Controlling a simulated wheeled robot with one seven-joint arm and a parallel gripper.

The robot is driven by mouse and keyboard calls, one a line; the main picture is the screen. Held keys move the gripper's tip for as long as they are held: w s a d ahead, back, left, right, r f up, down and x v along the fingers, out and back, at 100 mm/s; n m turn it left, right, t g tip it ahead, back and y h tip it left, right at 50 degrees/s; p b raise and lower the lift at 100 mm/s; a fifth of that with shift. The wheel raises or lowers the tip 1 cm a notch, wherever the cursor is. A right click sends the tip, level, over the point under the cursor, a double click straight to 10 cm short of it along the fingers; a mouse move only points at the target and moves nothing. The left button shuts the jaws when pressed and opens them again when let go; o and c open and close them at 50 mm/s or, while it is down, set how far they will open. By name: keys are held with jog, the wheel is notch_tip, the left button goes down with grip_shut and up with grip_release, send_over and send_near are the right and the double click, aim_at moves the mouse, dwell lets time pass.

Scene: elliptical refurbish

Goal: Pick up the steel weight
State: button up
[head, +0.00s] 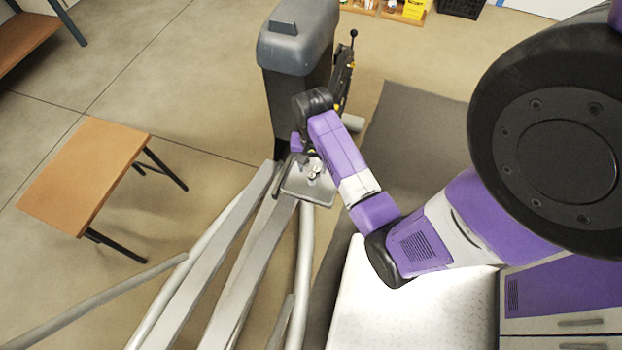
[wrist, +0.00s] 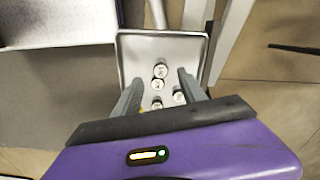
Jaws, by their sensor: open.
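Several small silvery cylinders (wrist: 160,70) stand on a square metal tray (wrist: 194,47). They look alike, and I cannot tell which one is the steel weight. In the head view they are tiny shapes (head: 314,170) on the tray (head: 308,195). My gripper (wrist: 160,77) is open above the tray, its fingers spread on either side of the cylinders, with nothing seen held. One cylinder (wrist: 179,96) is close to the right finger. In the head view my forearm and wrist hide much of the gripper and part of the tray.
The tray sits by the grey housing (head: 295,45) of an elliptical machine, whose long rails (head: 230,235) run toward the lower left. A small wooden table (head: 85,175) stands at left. A dark mat (head: 415,125) lies right of the machine. Open floor lies between table and machine.

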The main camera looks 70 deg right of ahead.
aim_at(312, 175)
notch_tip(312, 175, down, 5)
jog(key=shift+w+f+b, duration=0.1)
jog(key=shift+f+b, duration=0.05)
jog(key=shift+b, duration=0.4)
grip_shut()
